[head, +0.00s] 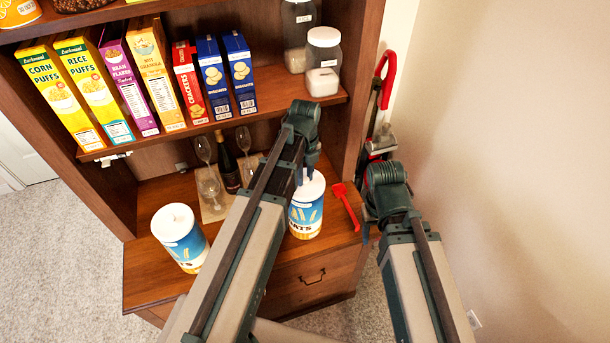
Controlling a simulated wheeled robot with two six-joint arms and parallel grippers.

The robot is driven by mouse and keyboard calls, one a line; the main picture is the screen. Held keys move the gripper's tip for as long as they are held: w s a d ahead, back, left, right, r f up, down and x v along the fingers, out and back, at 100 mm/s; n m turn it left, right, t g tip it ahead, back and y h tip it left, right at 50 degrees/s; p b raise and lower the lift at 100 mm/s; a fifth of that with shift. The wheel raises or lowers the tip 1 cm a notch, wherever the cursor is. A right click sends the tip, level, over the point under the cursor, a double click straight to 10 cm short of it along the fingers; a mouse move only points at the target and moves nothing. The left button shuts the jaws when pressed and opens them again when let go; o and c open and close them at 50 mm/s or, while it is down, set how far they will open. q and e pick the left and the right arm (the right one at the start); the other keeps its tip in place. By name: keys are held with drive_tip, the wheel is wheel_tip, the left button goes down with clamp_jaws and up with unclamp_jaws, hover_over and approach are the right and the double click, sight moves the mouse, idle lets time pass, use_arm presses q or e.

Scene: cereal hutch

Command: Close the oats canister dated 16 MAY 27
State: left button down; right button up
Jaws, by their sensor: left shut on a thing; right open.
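Two blue-and-white oats canisters stand upright on the hutch counter. The left canister (183,245) has a white top that looks closed. The right canister (304,222) stands partly behind my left arm, and its white lid (316,187) shows at the top. No date is readable on either canister. My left gripper (303,178) points down at the right canister's top and is shut on the white lid; the arm partly hides the grip. I cannot tell whether the lid is fully seated. My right gripper (368,228) is open and empty, right of the counter's edge.
A red scoop (345,203) lies right of the right canister. Wine glasses (210,185) and a dark bottle (228,170) stand behind. Cereal boxes (130,85) and jars (323,60) fill the shelf above. A red-handled vacuum (383,140) stands beside the hutch.

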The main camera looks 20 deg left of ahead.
use_arm(q)
drive_tip(key=shift+f, duration=0.1)
idle(0.3)
drive_tip(key=shift+c, duration=1.2)
unclamp_jaws()
drive_tip(key=shift+r+p, duration=3)
drive_tip(key=shift+r, duration=0.1)
clamp_jaws()
